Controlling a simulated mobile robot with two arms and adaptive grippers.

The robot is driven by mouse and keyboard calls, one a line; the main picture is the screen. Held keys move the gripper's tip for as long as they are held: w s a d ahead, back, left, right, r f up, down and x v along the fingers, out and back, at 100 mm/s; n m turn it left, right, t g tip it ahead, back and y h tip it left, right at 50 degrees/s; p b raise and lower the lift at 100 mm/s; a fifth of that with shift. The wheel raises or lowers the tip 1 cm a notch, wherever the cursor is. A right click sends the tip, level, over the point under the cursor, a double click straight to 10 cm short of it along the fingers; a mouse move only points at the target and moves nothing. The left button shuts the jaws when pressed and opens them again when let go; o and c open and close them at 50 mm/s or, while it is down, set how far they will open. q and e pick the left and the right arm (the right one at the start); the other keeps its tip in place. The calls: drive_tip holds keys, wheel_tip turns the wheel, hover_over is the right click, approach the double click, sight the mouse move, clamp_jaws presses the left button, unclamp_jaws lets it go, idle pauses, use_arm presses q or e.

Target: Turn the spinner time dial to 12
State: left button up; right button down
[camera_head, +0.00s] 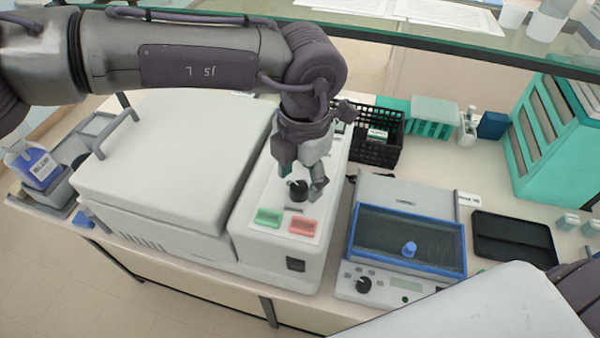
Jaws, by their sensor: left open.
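A black round dial (298,190) stands on the sloped control panel (268,194) of a large white machine, above a green button (268,217) and a red button (303,227). My left gripper (301,176) points down at this dial, open, with one finger on each side of it in the picture. I cannot tell whether the fingers touch the dial. The dial's scale and its setting are too small to read. My right gripper is not in view.
The machine's big white lid (175,155) is shut. A smaller device with a blue-framed lid (408,240) and its own black knob (363,285) stands to the right. A black basket (378,132) is behind, and a black tray (513,239) lies farther right. A glass shelf (400,35) crosses the top.

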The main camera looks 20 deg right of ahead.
use_arm(q)
drive_tip(key=shift+s+f, duration=0.1)
drive_tip(key=shift+f, duration=0.65)
drive_tip(key=shift+c, duration=0.7)
clamp_jaws()
drive_tip(key=shift+f+m+b, duration=0.1)
drive_tip(key=shift+m+b, duration=0.2)
drive_tip(key=shift+b, duration=0.2)
drive_tip(key=m+b, duration=0.6)
drive_tip(key=b, duration=0.2)
drive_tip(key=shift+f, duration=0.1)
drive_tip(key=m+b, duration=0.1)
drive_tip(key=m, duration=0.2)
drive_tip(key=shift+b, duration=0.35)
drive_tip(key=m+b, duration=0.1)
drive_tip(key=m, duration=0.2)
drive_tip(key=shift+s+a+m+h+b, duration=0.1)
drive_tip(key=shift+m+h+b, duration=0.2)
drive_tip(key=shift+b, duration=0.05)
drive_tip(key=m, duration=0.3)
drive_tip(key=shift+r+m+b, duration=0.2)
drive_tip(key=shift+m+b, duration=0.1)
drive_tip(key=shift+b, duration=0.1)
drive_tip(key=shift+m, duration=1.5)
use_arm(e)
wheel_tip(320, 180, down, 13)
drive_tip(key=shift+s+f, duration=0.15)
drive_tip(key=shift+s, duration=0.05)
